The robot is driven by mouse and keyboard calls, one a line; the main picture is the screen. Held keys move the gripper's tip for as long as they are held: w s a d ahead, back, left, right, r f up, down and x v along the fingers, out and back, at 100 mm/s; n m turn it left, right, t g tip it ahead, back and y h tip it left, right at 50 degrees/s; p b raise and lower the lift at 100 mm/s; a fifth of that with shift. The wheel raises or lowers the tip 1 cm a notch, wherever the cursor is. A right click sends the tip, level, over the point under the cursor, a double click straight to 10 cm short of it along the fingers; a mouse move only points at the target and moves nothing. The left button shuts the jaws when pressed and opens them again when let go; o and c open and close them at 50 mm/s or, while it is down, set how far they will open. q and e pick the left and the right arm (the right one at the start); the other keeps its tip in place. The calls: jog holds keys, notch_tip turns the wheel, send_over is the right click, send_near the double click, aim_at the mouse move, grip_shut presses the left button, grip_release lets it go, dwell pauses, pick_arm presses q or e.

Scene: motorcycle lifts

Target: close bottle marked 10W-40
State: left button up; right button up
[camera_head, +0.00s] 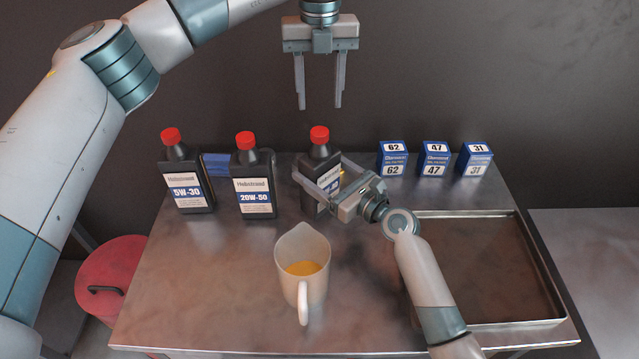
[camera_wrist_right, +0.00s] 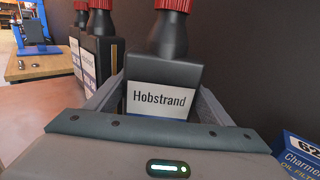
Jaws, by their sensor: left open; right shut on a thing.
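A dark bottle with a red cap (camera_head: 319,134) stands upright third from the left in the row. Its label is mostly hidden in the head view. In the right wrist view this bottle (camera_wrist_right: 165,72) shows the word Hobstrand, and its grade number is out of sight. The cap sits on the bottle's neck; I cannot tell how tight it is. My right gripper (camera_head: 320,172) is shut on this bottle's body from the front right. My left gripper (camera_head: 320,107) points down, open and empty, just above the red cap and apart from it.
Bottles marked 5W-30 (camera_head: 187,190) and 20W-50 (camera_head: 255,190) stand to the left. A jug with yellow liquid (camera_head: 302,245) stands in front. Blue filter boxes (camera_head: 435,160) are at the back right, behind a metal tray (camera_head: 540,262).

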aim_at(320, 131)
pick_arm(q)
jog(key=n, duration=0.3)
jog(key=shift+f, duration=0.1)
dwell(0.4)
jog(key=shift+f, duration=3.9)
jog(key=c, duration=1.1)
